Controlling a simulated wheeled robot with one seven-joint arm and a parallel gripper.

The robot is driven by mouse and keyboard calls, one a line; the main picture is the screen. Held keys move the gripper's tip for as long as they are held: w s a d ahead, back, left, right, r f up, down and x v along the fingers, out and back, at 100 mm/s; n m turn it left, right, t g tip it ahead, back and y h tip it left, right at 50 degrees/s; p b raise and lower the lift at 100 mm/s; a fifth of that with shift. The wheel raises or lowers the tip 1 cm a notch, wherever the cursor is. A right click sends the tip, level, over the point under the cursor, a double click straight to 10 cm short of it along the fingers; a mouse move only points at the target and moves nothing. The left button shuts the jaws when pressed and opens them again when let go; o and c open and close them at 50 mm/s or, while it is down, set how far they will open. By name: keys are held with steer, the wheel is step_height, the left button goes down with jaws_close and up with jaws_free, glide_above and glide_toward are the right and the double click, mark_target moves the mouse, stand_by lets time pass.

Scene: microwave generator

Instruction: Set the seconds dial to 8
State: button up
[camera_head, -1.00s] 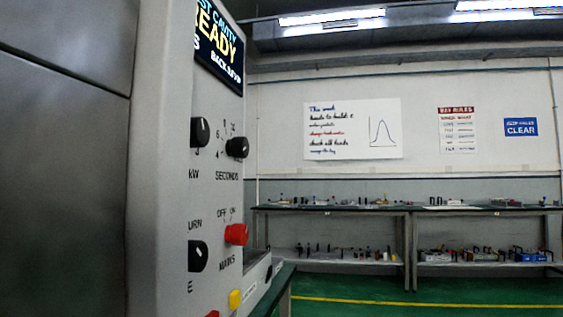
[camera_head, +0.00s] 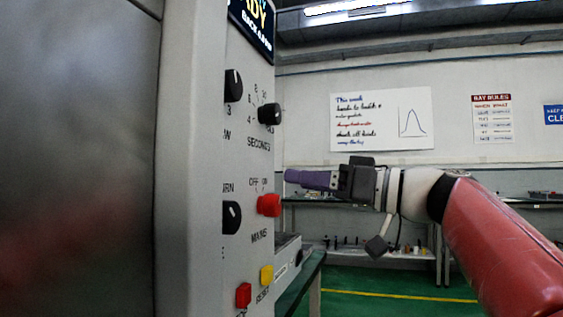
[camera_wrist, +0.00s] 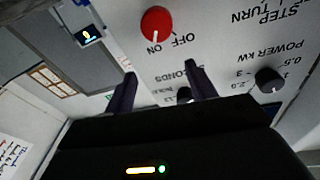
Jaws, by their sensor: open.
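The seconds dial (camera_head: 269,114) is a black knob on the upper right of the grey control panel, with a number scale around it and the word SECONDS below. In the wrist view the seconds dial (camera_wrist: 184,95) is partly hidden behind my gripper's body, between the two fingers. My gripper (camera_head: 290,177) comes in from the right, its purple fingers pointing at the panel, below and to the right of the dial. In the wrist view my gripper (camera_wrist: 158,82) shows two separated fingers with nothing held. The dial's pointer setting is too small to read.
The power knob (camera_head: 233,86) and another black knob (camera_head: 232,217) are to the left. A yellow button (camera_head: 266,275) and a red button (camera_head: 243,295) are lower down. A display (camera_head: 254,27) is above.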

mark_target(279, 119)
step_height(279, 119, up, 7)
steer(key=s+d+n+g+y, duration=0.1)
steer(key=d+n+g+y, duration=0.1)
steer(key=n+y, duration=0.3)
steer(key=shift+n+h, duration=0.4)
steer(key=p+x, duration=0.1)
steer(key=x, duration=0.5)
steer(key=shift+r+p, duration=0.2)
steer(key=shift+p, duration=0.1)
steer(key=shift+w+a+r, duration=0.15)
steer(key=shift+a, duration=0.4)
steer(key=c, duration=1)
